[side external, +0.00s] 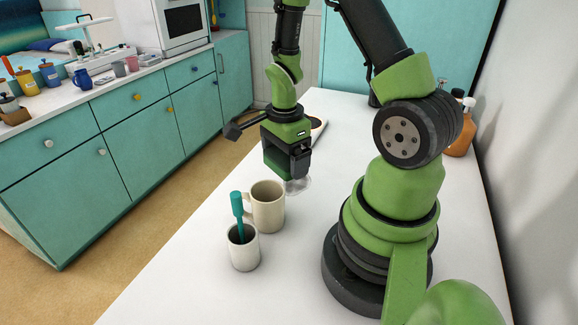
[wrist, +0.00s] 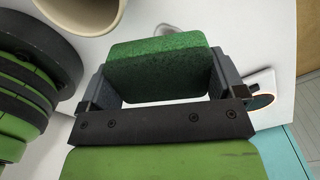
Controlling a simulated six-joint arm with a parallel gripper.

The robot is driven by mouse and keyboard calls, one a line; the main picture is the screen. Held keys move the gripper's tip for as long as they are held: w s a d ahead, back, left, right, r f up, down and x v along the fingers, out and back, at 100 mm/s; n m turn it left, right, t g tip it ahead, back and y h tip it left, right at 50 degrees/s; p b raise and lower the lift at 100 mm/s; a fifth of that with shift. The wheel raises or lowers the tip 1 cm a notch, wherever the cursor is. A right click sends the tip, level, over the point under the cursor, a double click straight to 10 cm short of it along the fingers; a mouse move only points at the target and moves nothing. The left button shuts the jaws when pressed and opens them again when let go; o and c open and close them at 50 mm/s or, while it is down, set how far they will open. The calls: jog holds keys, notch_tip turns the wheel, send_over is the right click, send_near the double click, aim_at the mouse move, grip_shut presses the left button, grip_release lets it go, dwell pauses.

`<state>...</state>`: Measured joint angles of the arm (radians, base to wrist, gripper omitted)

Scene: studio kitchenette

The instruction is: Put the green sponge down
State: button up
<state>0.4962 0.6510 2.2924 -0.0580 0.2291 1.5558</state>
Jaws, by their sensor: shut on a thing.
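The green sponge (wrist: 158,68) is a thick rounded block, clamped between the two dark fingers of my gripper (wrist: 160,80) in the wrist view. In the side view my gripper (side external: 288,168) hangs over the white table with its fingers pointing down. The sponge also shows there as a dark green block (side external: 276,164) at the jaws, partly covered by them. It appears held above the tabletop; the exact gap is hard to tell.
A beige mug (side external: 267,207) and a white cup (side external: 243,250) holding a teal-handled utensil (side external: 237,205) stand in front of my gripper. A clear glass-like object (side external: 299,185) sits just below it. Bottles (side external: 461,135) stand by the wall. The near-left white tabletop (side external: 180,265) is clear.

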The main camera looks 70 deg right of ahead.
jog(key=s+d+r+m, duration=0.1)
jog(key=s+d+m, duration=0.2)
jog(key=d+m, duration=0.6)
jog(key=m, duration=0.3)
send_over(342, 162)
notch_tip(342, 162, down, 4)
jog(key=shift+a, duration=0.1)
jog(key=shift+f, duration=2.35)
jog(key=shift+f, duration=0.1)
jog(key=o, duration=0.6)
